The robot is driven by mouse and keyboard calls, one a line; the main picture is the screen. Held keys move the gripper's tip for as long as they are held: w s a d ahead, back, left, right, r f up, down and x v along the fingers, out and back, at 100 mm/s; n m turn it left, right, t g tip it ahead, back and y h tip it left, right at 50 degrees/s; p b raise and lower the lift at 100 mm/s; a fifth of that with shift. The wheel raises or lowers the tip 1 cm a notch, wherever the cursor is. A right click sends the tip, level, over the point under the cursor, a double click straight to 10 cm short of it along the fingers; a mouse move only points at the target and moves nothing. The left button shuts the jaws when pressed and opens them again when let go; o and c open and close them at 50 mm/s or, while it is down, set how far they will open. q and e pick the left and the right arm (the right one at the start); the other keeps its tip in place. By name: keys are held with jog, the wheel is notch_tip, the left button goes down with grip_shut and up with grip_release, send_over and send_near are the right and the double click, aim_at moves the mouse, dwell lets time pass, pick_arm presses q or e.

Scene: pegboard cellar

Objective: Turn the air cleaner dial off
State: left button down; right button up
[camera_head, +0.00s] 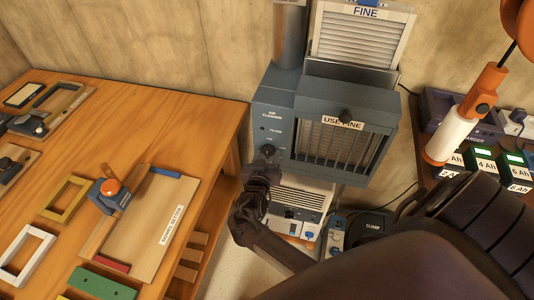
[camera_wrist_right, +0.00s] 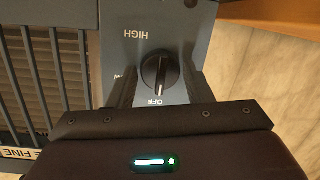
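My right gripper (camera_head: 265,168) is at the dial. In the wrist view its fingers (camera_wrist_right: 160,88) are apart, one on each side of the dial; contact is unclear.
A wooden workbench (camera_head: 190,110) with frames and a board is at the left. A white slotted unit (camera_head: 298,205) stands below the cleaner.

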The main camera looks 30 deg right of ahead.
jog(key=shift+o, duration=1.3)
jog(key=shift+s+a, duration=0.1)
jog(key=v, duration=0.7)
jog(key=shift+s+a+b, duration=0.15)
jog(key=shift+a+b, duration=0.05)
jog(key=shift+b, duration=0.1)
jog(key=shift+r, duration=0.1)
